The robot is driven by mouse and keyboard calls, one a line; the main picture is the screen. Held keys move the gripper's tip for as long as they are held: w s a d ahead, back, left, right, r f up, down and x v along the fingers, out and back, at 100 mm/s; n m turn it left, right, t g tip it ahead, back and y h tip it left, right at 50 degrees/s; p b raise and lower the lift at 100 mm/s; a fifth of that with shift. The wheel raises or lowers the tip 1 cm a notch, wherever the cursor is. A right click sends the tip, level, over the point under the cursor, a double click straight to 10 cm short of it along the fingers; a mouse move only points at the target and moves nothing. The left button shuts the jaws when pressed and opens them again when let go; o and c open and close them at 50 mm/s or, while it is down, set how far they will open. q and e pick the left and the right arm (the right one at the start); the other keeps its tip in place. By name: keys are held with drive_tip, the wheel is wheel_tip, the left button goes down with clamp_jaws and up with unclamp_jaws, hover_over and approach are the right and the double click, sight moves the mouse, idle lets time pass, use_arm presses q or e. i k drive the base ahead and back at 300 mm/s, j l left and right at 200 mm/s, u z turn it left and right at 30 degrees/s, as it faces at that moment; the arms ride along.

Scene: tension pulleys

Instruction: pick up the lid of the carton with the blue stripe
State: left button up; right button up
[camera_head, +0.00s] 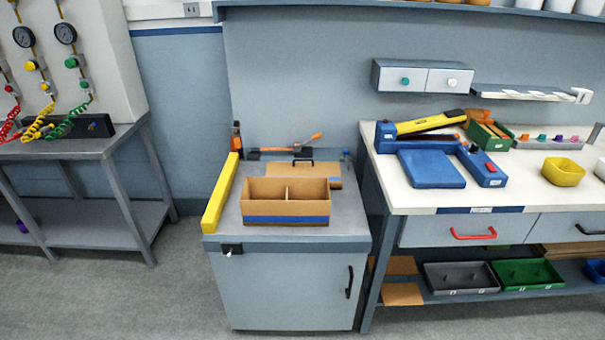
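The carton with the blue stripe (286,208) stands open on the grey cabinet top in the middle of the head view. A divider splits its inside into two compartments, and both look empty. The blue stripe runs low along its front wall. Behind the carton lies a flat brown panel (275,168) with a small dark handle on top, which looks like the lid. Its front part is hidden by the carton, and I cannot tell whether the two touch. Neither of my grippers is in view.
A yellow bar (218,198) lies along the cabinet's left edge. An orange-handled tool (285,149) lies at the back by the wall. A white workbench (395,195) with a blue device (432,168) stands to the right. Bare cabinet top shows right of the carton.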

sight(331, 171)
drive_tip(key=i+j, duration=0.25)
drive_tip(key=i, duration=0.25)
drive_tip(key=i+j, duration=0.25)
drive_tip(key=i, duration=0.3)
